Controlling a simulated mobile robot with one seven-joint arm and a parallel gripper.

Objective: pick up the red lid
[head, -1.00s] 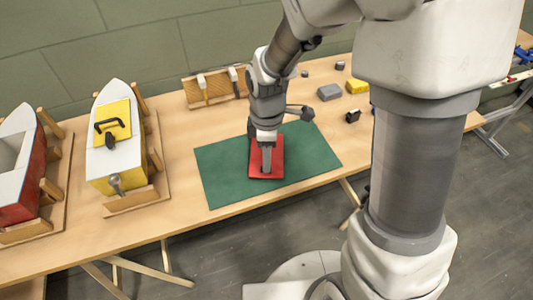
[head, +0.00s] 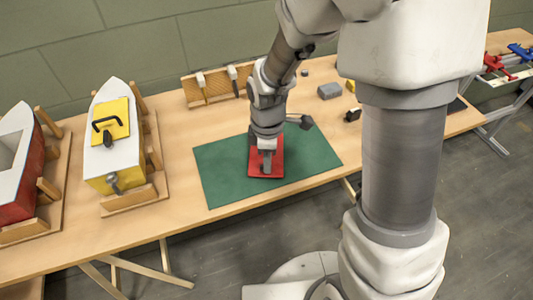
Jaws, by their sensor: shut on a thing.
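The red lid (head: 256,169) is a flat red square on the green mat (head: 222,172), in the middle of the head view. My gripper (head: 266,164) points down over the lid's middle and is shut on it. The gripper hides the part of the lid that it grips. I cannot tell whether the lid is touching the mat or slightly above it.
A yellow and white boat (head: 113,150) with a yellow lid (head: 111,121) stands in a wooden cradle to the left. A red and white boat (head: 22,165) is farther left. A wooden rack (head: 215,86) and a grey block (head: 329,91) stand behind the mat.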

